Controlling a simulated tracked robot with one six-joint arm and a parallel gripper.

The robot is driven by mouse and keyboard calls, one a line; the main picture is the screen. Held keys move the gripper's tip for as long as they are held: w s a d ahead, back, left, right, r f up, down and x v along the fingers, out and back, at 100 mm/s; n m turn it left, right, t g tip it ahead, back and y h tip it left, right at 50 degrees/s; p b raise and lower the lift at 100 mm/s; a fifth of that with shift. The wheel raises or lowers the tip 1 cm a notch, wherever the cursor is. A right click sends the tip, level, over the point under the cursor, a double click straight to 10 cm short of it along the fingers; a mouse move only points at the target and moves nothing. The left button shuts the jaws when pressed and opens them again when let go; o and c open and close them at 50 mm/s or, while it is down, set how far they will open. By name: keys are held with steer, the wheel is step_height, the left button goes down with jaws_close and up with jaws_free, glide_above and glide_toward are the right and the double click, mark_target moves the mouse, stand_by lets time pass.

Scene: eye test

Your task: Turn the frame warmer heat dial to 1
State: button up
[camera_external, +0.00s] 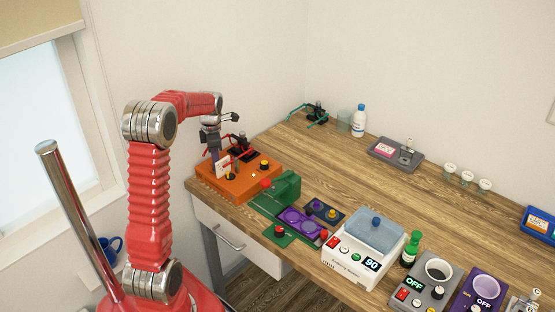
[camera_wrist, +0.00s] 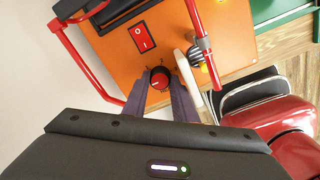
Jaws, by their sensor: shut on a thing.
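The orange box (camera_external: 268,186), which I take for the frame warmer, sits at the near left corner of the wooden table. In the wrist view its orange top (camera_wrist: 115,48) carries a red rocker switch (camera_wrist: 142,37) and a round black dial with a red face (camera_wrist: 159,80). My gripper (camera_wrist: 160,84) has its two grey fingers on either side of this dial, shut on it. In the external view my gripper (camera_external: 214,158) points down over the box's left part. The dial's marks and setting are too small to read.
A white tab (camera_wrist: 186,68) stands close beside the right finger. Red rods (camera_wrist: 202,32) rise near the gripper. A green device (camera_external: 287,188) stands right of the box.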

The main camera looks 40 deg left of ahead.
steer(key=shift+m, duration=0.3)
steer(key=m, duration=0.4)
steer(key=shift+a+m, duration=0.1)
steer(key=shift+m, duration=0.3)
steer(key=m, duration=0.6)
steer(key=shift+w, duration=0.1)
steer(key=o, duration=1)
steer(key=shift+o, duration=0.2)
steer(key=shift+r, duration=0.1)
step_height(320, 180, up, 14)
steer(key=shift+s+f, duration=0.2)
steer(key=shift+s, duration=0.05)
